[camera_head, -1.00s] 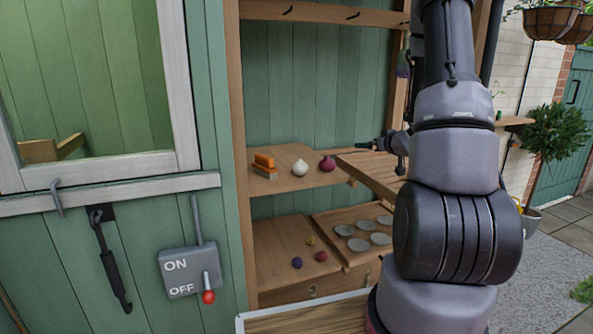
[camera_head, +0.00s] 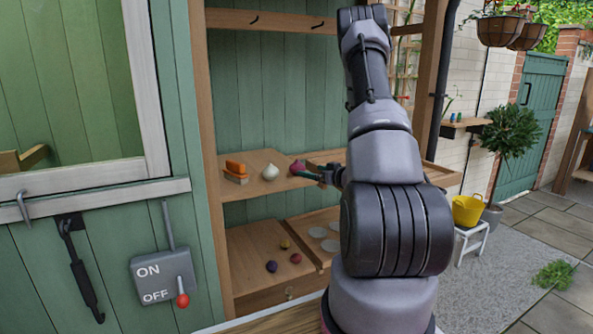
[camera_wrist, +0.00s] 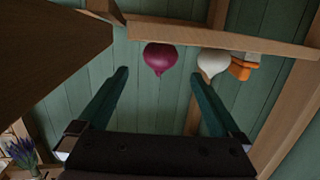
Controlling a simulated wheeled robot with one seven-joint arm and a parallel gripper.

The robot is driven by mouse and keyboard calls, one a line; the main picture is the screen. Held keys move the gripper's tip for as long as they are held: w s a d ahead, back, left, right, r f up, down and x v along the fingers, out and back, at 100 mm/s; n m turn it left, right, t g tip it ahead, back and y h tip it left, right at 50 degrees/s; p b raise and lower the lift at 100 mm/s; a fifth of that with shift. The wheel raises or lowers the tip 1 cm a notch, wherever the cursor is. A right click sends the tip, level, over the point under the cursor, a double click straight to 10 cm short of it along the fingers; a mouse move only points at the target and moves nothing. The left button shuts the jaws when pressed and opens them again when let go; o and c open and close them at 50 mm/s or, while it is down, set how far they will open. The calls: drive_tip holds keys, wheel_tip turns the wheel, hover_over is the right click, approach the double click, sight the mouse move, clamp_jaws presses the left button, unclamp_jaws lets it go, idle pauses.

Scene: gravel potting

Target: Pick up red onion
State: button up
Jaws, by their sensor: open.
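The red onion (camera_head: 297,167) sits on the upper wooden shelf, to the right of a white onion (camera_head: 270,172). It also shows in the wrist view (camera_wrist: 160,58), round and purple-red, between and beyond the two finger tips. My gripper (camera_head: 312,172) is open at the onion's right side in the head view. In the wrist view my gripper (camera_wrist: 158,78) has its dark green fingers spread wide, with nothing held between them. Whether a finger touches the onion cannot be told.
The white onion (camera_wrist: 212,62) stands close beside the red onion. An orange brush-like object (camera_head: 236,171) lies farther left. The lower shelf (camera_head: 250,262) holds small round items and pale discs. A wooden tray edge (camera_head: 440,176) lies right of my arm.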

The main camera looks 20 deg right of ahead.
sight(302, 169)
drive_tip(key=x, duration=0.7)
drive_tip(key=shift+w+a+f, duration=0.15)
drive_tip(key=shift+w+f, duration=0.05)
drive_tip(key=shift+w, duration=0.1)
drive_tip(key=c, duration=1.4)
drive_tip(key=shift+r, duration=0.1)
